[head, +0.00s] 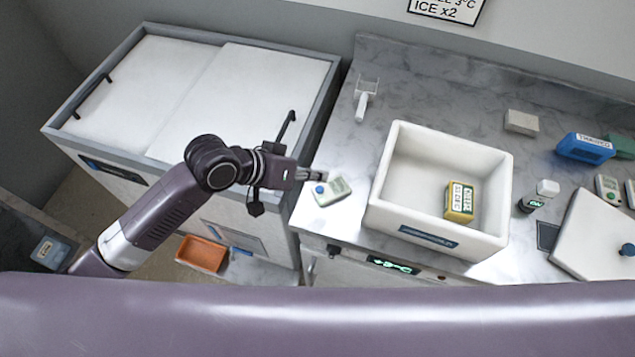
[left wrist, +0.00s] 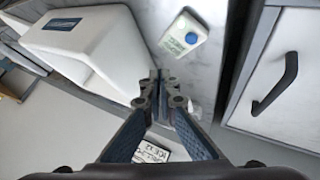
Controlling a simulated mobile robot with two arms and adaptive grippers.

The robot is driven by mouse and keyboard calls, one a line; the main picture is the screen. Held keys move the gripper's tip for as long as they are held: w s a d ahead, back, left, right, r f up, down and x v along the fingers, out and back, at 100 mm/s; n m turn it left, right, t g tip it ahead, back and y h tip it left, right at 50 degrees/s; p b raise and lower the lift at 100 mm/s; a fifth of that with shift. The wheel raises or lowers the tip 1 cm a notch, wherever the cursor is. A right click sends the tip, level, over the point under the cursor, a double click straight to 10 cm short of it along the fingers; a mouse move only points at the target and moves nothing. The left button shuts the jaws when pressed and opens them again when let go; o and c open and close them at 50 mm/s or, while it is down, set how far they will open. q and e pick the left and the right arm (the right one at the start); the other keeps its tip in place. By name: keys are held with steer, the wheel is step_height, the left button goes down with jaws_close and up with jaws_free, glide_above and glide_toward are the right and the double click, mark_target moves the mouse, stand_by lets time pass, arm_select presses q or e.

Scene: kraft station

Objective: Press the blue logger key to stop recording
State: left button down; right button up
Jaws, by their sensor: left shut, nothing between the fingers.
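The logger (head: 331,191) is a small white-green device lying on the marble counter, left of the white box. Its round blue key (head: 319,189) faces up. My left gripper (head: 318,175) is shut and empty. In the head view its tips are just beside the logger's upper left edge, close to the key. I cannot tell whether they touch; in the wrist view the tips (left wrist: 160,78) appear apart from the key. My right gripper is not in view.
A white open box (head: 385,205) holding a yellow-green carton (head: 459,202) stands right of the logger. A scoop (head: 362,105) lies behind. A chest freezer (head: 325,75) with a black handle is at left. The white lid (head: 597,245) and blue block (head: 585,148) are farther right.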

arm_select(q)
steer(key=w+r, duration=0.2)
steer(key=shift+r+n+g+h, duration=0.3)
steer(key=shift+r+n, duration=0.1)
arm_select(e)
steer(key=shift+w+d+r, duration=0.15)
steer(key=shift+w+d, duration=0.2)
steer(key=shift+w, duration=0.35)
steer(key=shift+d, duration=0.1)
arm_select(q)
steer(key=b, duration=0.8)
glide_above(317, 190)
step_height(317, 190, down, 7)
steer(key=shift+w, duration=0.1)
steer(key=shift+f, duration=0.9)
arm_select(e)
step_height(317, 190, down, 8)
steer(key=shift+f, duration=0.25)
